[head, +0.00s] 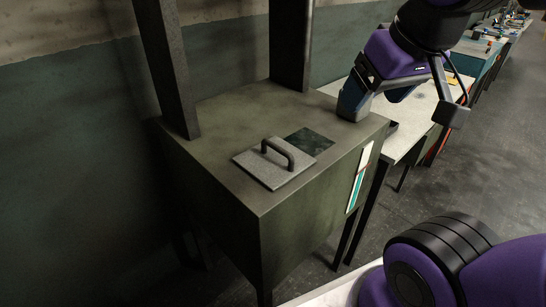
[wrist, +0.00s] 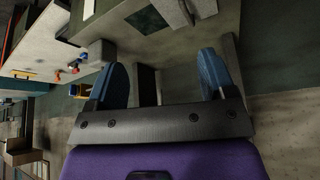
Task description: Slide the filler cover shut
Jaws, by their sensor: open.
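The filler cover (head: 264,172) is a flat pale grey plate with a dark bar handle (head: 279,153) on top. It lies on the top of a dark green-grey cabinet (head: 225,120). A dark square opening (head: 310,141) shows uncovered beside the cover, on its far right side. My gripper (head: 362,104) is over the cabinet's right rear corner, apart from the cover and its handle. In the wrist view its two blue fingers stand wide apart with nothing between them (wrist: 160,78). The opening (wrist: 148,18) and part of the handle (wrist: 179,10) show at that view's top edge.
Two dark upright posts (head: 168,70) rise from the cabinet's rear edge. A pale worktable (head: 415,112) stands close on the right, with more benches (head: 480,50) beyond. A white and green panel (head: 358,182) is on the cabinet's right side. Floor is open at right.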

